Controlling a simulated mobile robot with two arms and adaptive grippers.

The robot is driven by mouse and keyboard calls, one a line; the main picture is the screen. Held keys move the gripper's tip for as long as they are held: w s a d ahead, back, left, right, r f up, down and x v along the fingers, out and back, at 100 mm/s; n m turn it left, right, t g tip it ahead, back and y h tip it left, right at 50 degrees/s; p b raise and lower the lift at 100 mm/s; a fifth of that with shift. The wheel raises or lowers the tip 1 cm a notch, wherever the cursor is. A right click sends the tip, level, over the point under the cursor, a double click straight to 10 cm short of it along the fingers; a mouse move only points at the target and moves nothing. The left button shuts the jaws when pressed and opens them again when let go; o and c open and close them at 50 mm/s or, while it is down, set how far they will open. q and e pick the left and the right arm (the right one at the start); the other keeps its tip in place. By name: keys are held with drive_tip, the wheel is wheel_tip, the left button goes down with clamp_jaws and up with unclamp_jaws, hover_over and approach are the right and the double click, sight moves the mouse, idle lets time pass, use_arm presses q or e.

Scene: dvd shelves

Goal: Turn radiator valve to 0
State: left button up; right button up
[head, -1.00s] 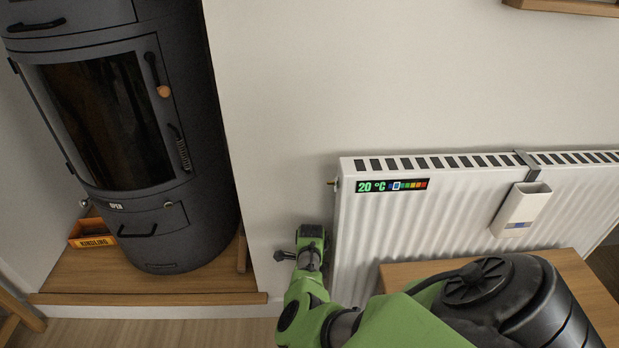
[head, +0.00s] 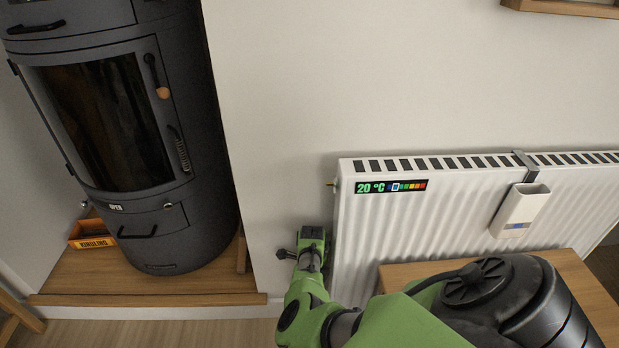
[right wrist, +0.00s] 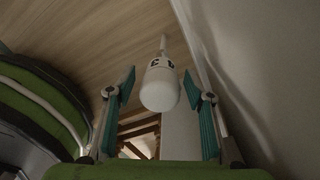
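The white radiator valve knob (right wrist: 160,86) shows in the right wrist view, with dark markings near its far end and a thin pipe beyond it. In the head view my right wrist (head: 311,240) is low beside the radiator's left end, and the valve is hidden there. The white radiator (head: 365,225) carries a strip display (head: 392,187) reading 20 °C. My left gripper is not in view.
A wooden surface (head: 567,264) stands in front of the radiator, partly behind my arm. A white holder (head: 520,211) hangs on the radiator. A dark stove (head: 150,220) and a kindling box (head: 92,234) stand at left. The wall (head: 300,90) is close beside my right gripper.

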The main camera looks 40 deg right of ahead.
drive_tip(key=shift+w+r, duration=0.15)
drive_tip(key=shift+r, duration=0.3)
drive_tip(key=r, duration=1.1)
drive_tip(key=shift+d, duration=0.25)
